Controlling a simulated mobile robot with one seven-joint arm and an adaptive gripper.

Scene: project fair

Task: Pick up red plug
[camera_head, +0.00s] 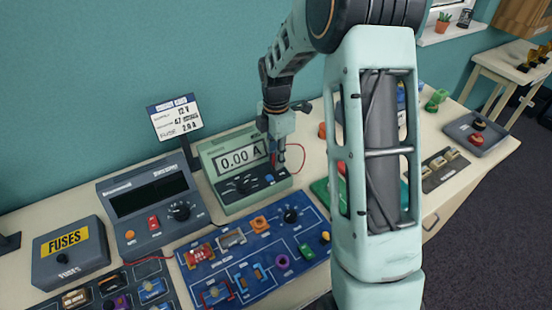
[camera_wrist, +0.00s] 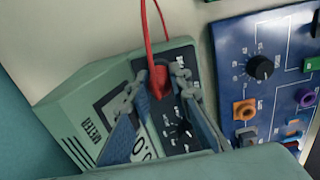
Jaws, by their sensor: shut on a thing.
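The red plug (camera_wrist: 158,80) sits between the two fingers of my gripper (camera_wrist: 159,73) in the wrist view, and the fingers are shut on it. A red cable (camera_wrist: 145,25) runs up from the plug. In the head view my gripper (camera_head: 278,158) is at the right part of the green ammeter (camera_head: 218,150), whose display reads 0.00 A. The ammeter also shows in the wrist view (camera_wrist: 75,115), under the fingers. The fingers mostly hide the plug in the head view, and I cannot tell whether it is still seated in the meter.
A blue circuit board (camera_head: 235,290) with knobs and coloured parts lies in front of the ammeter. A dark power supply (camera_head: 150,205) and a fuse box (camera_head: 70,255) stand to the left. A sign (camera_head: 174,118) stands behind. My arm covers much of the right side.

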